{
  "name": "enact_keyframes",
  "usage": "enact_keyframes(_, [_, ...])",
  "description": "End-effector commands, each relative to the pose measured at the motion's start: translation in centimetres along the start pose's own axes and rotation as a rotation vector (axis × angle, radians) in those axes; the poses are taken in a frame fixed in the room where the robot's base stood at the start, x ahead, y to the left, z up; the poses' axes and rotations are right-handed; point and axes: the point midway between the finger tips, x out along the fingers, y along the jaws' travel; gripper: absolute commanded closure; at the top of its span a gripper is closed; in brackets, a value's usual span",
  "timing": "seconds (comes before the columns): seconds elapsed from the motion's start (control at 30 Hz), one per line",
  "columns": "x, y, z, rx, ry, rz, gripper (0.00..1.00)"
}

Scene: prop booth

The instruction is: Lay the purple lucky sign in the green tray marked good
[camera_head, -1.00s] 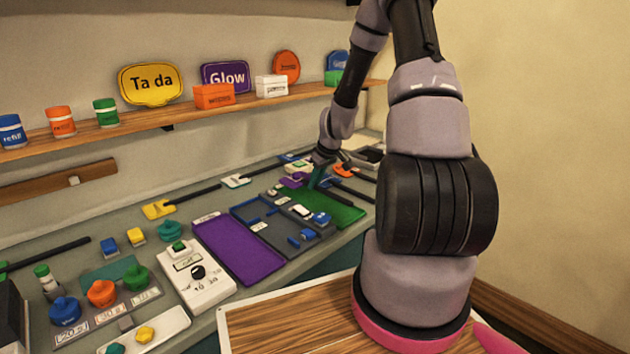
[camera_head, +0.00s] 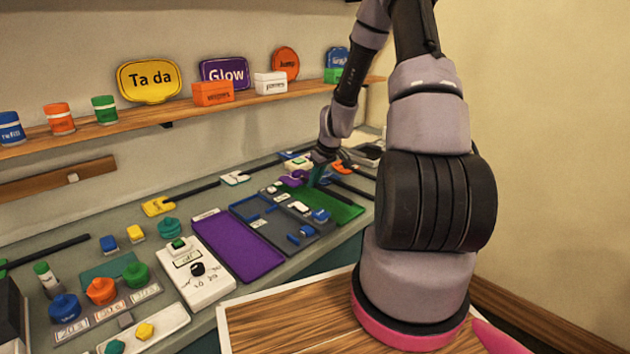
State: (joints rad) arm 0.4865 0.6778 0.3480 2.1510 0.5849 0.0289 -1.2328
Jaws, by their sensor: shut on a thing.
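The purple sign (camera_head: 292,178) shows small at the far end of the counter, just left of my gripper, by the back edge of the green tray. Its lettering is too small to read. My gripper (camera_head: 317,180) is shut on the sign, seemingly by its handle, which is mostly hidden by the gripper.
A dark grey tray (camera_head: 272,231) with blue and white items and an empty purple tray (camera_head: 232,247) lie left of the green one. Yellow (camera_head: 158,206), white (camera_head: 235,178) and orange (camera_head: 342,167) signs on dark sticks lie behind. A wooden shelf (camera_head: 180,117) runs above.

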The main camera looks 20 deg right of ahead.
Motion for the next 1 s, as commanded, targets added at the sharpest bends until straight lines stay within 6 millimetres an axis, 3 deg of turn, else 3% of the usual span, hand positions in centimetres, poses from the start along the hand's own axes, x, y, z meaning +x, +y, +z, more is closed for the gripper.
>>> enact_keyframes(1.0, [1.7, 0.0, 0.7, 0.001, 0.000, 0.000, 1.00])
